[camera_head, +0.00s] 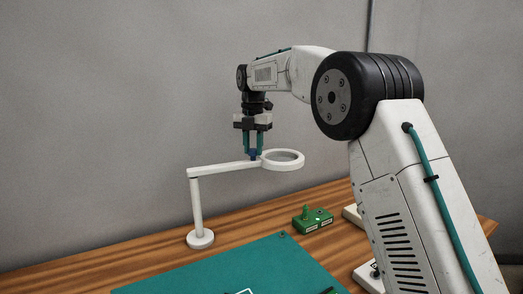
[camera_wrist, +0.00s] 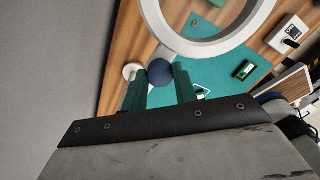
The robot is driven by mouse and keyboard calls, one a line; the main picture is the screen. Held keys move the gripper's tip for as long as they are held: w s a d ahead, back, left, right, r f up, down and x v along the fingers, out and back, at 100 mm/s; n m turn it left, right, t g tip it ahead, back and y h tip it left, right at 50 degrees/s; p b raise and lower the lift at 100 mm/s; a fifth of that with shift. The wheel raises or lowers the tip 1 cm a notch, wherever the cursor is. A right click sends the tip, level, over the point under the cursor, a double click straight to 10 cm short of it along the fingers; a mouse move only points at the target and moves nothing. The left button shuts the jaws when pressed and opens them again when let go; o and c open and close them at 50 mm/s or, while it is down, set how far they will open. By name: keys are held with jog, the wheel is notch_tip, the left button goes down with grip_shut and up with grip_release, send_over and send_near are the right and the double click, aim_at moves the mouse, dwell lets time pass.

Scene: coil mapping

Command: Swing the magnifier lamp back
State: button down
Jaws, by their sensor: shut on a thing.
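The white magnifier lamp has an upright post on a round base (camera_head: 200,239), a level arm (camera_head: 222,169) and a ring head (camera_head: 283,168) at the arm's right end. The ring also fills the top of the wrist view (camera_wrist: 205,47). A dark blue knob (camera_wrist: 160,73) sits where the arm meets the ring. My gripper (camera_head: 254,152) points straight down with its green fingers shut on the knob.
A teal mat (camera_head: 235,268) lies on the wooden table (camera_head: 105,272) in front of the lamp. A green box with a knob (camera_head: 312,220) stands right of the ring, lower down. A white device (camera_wrist: 287,34) shows at the wrist view's right. A grey wall is close behind.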

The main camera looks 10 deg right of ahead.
jog(key=shift+w+a+r+n, duration=0.15)
jog(key=shift+w+n, duration=0.25)
jog(key=shift+w, duration=0.2)
jog(key=shift+w+a+f+n, duration=0.15)
jog(key=shift+w+n, duration=0.25)
jog(key=shift+w, duration=0.2)
jog(key=shift+r, duration=0.15)
jog(key=c, duration=1.1)
grip_release()
jog(key=shift+a, duration=0.1)
notch_tip(320, 180, up, 8)
jog(key=shift+f, duration=0.2)
